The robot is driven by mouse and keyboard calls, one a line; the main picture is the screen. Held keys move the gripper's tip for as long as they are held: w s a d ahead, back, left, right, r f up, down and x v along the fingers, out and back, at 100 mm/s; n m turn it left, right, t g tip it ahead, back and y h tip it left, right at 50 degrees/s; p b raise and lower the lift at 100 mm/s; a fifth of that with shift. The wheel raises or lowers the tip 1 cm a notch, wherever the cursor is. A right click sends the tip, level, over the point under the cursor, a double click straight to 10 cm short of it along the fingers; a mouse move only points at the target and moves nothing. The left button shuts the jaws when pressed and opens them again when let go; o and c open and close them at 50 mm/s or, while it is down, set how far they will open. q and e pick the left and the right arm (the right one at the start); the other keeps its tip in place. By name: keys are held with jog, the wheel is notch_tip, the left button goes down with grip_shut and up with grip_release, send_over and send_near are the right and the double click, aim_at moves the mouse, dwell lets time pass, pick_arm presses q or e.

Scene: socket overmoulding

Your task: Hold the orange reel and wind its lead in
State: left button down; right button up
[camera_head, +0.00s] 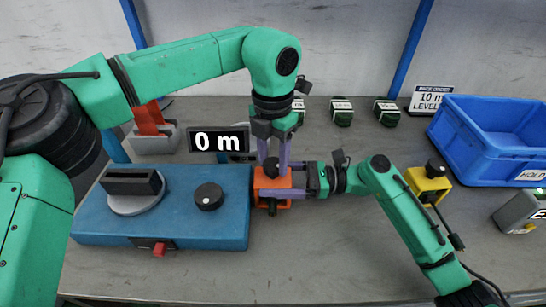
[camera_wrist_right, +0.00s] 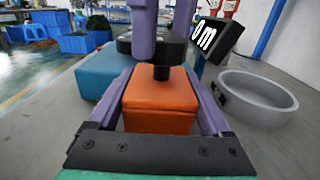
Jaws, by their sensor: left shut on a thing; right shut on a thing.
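The orange reel (camera_head: 271,184) is a small box beside the blue machine's right edge. It fills the middle of the right wrist view (camera_wrist_right: 160,102), with a dark knob (camera_wrist_right: 161,60) on top. My right gripper (camera_head: 284,181) comes from the right and is shut on the reel's orange body, one purple finger along each side. My left gripper (camera_head: 272,165) reaches down from above and is shut on the dark knob; its fingers partly hide it. A black display (camera_head: 218,142) reads "0 m". I cannot make out the lead.
The blue machine (camera_head: 225,230) has a black dial and a red button. A yellow reel (camera_head: 428,184) stands right of my right wrist. A grey reel (camera_head: 520,212) and a blue bin (camera_head: 490,165) are farther right. Dark green reels (camera_head: 342,113) stand at the back. The front middle is clear.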

aim_at(273, 164)
pick_arm(q)
jog(key=shift+c, duration=1.3)
grip_release()
jog(key=shift+r, duration=0.1)
notch_tip(273, 164, up, 12)
pick_arm(e)
jog(key=o, duration=1.1)
jog(key=shift+o, duration=0.2)
